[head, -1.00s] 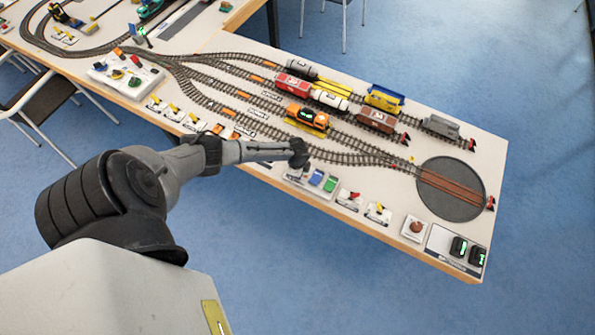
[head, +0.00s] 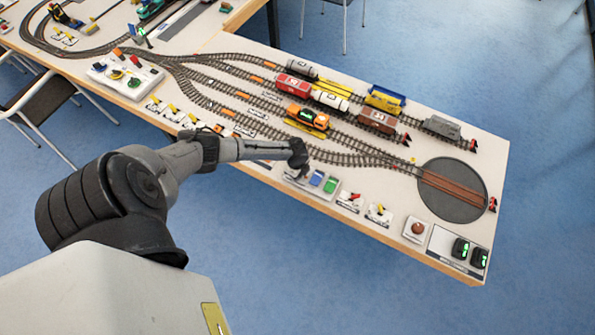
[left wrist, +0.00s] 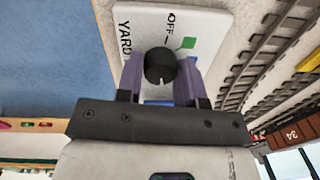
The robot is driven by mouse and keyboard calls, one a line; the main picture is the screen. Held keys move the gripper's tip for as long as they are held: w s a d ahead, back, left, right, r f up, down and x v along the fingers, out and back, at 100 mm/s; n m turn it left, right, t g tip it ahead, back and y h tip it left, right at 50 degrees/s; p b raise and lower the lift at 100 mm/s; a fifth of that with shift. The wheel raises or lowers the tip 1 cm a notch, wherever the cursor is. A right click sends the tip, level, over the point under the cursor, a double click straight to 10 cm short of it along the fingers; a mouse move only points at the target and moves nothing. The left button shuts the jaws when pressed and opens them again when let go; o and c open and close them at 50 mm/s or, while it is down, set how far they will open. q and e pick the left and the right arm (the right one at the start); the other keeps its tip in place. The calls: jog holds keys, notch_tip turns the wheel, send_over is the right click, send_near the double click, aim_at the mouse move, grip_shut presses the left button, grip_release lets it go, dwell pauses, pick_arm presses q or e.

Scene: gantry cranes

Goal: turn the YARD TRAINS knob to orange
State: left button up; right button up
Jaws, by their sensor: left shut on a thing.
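The black YARD TRAINS knob (left wrist: 160,66) sits on a white panel (left wrist: 140,18) lettered "YARD" and "OFF" in the left wrist view. A green mark (left wrist: 188,43) shows beside the knob, and part of a blue mark (left wrist: 156,102) shows below it. No orange mark is visible on this panel; the fingers hide part of it. A short pale pointer line on the knob points down in the picture, towards the blue mark. My left gripper (left wrist: 160,75) is shut on the knob, one purple finger on each side. In the head view, my left gripper (head: 299,168) hides the knob.
Tracks with an orange locomotive (head: 308,116) and wagons lie behind. A turntable (head: 440,200) is at right.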

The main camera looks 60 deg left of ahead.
pick_arm(q)
jog(key=o, duration=0.9)
jog(key=shift+r, duration=0.1)
jog(key=shift+s+d+r+p, duration=0.1)
jog(key=shift+r+p, duration=0.2)
jog(key=shift+r, duration=1.95)
jog(key=shift+s+d+r+p, duration=0.15)
jog(key=shift+r+p, duration=0.15)
jog(key=shift+r, duration=2)
jog(key=shift+s+a+r+p, duration=0.1)
jog(key=shift+r+p, duration=0.2)
jog(key=shift+r, duration=1.95)
